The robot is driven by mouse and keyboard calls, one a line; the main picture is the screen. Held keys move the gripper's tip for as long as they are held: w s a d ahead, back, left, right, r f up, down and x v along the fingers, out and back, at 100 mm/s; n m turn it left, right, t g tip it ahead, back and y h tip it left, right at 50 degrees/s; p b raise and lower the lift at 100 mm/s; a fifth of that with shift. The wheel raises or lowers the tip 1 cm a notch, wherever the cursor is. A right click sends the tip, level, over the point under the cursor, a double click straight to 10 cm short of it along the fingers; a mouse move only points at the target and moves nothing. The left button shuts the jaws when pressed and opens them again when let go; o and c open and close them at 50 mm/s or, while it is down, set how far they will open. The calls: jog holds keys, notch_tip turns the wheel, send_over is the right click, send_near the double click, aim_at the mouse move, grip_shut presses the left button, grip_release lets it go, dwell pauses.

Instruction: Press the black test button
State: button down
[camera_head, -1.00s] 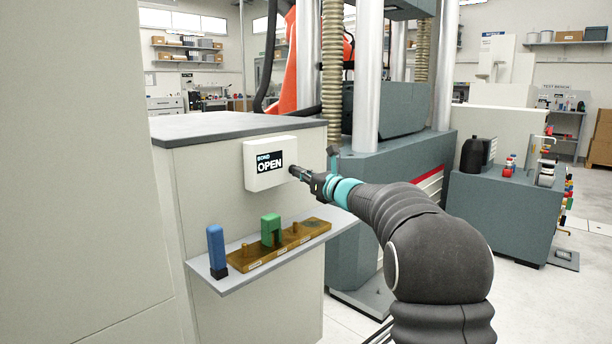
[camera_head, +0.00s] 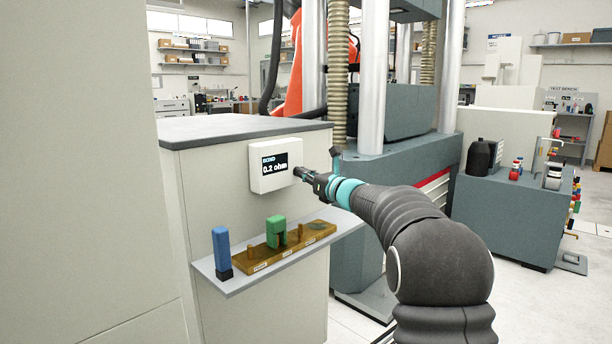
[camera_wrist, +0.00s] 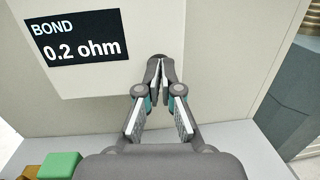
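A white bond meter box (camera_head: 274,165) is fixed to the side of the pale cabinet, and its dark screen reads "BOND 0.2 ohm". The screen also shows at upper left in the wrist view (camera_wrist: 75,38). My gripper (camera_head: 299,172) is at the lower right of the meter's front. In the wrist view my gripper's fingers (camera_wrist: 158,62) are together at the tips, with nothing seen between them. The tips are at or very near the meter's face. The black test button is not seen; the fingertips cover that spot.
Below the meter a grey shelf (camera_head: 232,284) carries a wooden holder (camera_head: 262,261), a blue block (camera_head: 221,250) and a green block (camera_head: 276,230). A test machine with metal columns (camera_head: 372,80) stands behind, right of the cabinet.

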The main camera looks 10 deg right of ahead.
jog(key=b+v, duration=0.2)
jog(key=v, duration=1.1)
jog(key=shift+s+d, duration=0.1)
jog(key=shift+d, duration=0.05)
